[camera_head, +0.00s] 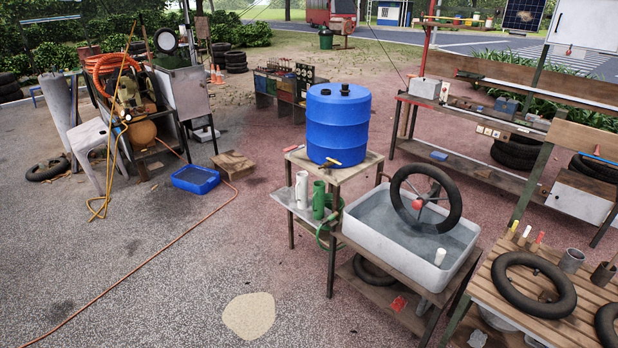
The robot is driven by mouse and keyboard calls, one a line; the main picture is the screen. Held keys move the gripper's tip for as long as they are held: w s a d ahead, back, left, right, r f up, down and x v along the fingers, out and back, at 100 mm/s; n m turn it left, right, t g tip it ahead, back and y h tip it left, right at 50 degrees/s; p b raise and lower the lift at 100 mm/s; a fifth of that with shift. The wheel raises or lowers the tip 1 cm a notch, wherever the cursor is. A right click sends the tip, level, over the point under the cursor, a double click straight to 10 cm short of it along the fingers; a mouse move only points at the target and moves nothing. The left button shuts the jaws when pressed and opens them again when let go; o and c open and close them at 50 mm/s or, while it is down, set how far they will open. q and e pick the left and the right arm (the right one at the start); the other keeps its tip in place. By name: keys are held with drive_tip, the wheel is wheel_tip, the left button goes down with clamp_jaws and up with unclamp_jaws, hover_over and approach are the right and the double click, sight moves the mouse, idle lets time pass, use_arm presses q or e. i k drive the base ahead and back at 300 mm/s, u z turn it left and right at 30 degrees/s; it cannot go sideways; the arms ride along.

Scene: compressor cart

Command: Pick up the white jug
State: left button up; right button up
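A small white cylinder (440,257) also shows in the water basin. Neither of my grippers is in view.
A slatted table (490,308) holds tyres. An orange hose (150,272) crosses the open ground at left.

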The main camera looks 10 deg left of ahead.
sight(301, 192)
drive_tip(key=i, duration=1.15)
drive_tip(key=u, duration=1.5)
drive_tip(key=i, duration=2.45)
drive_tip(key=z, duration=1.5)
